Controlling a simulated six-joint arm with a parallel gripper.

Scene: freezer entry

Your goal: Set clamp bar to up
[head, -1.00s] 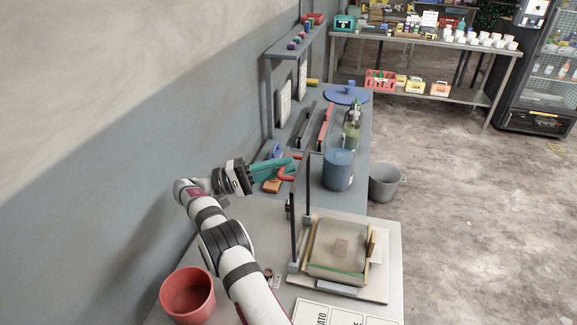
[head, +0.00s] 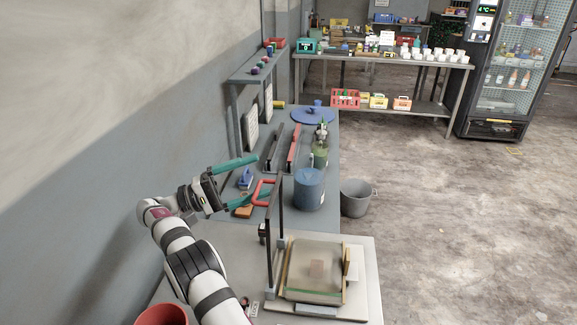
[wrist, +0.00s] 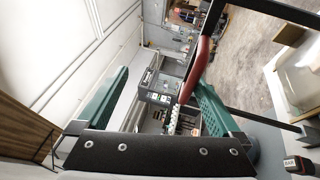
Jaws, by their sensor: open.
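The clamp bar (head: 268,245) is a black frame standing roughly upright at the left side of a press with a pale, see-through bed (head: 315,270). Its red handle (head: 264,190) sticks out to the left near the top. My gripper (head: 262,175) has teal fingers and is open, with the lower finger close to the handle and the upper one above it. In the wrist view the red handle (wrist: 194,70) shows beside the right finger, on the inner side of my open gripper (wrist: 165,85). I cannot tell whether they touch. The handle is not gripped.
A blue canister (head: 309,188) and a green bottle (head: 320,150) stand behind the press. A blue brush-like item (head: 245,178) and an orange block (head: 243,211) lie by my fingers. A red pot (head: 160,315) stands at the front left. The wall is close on the left.

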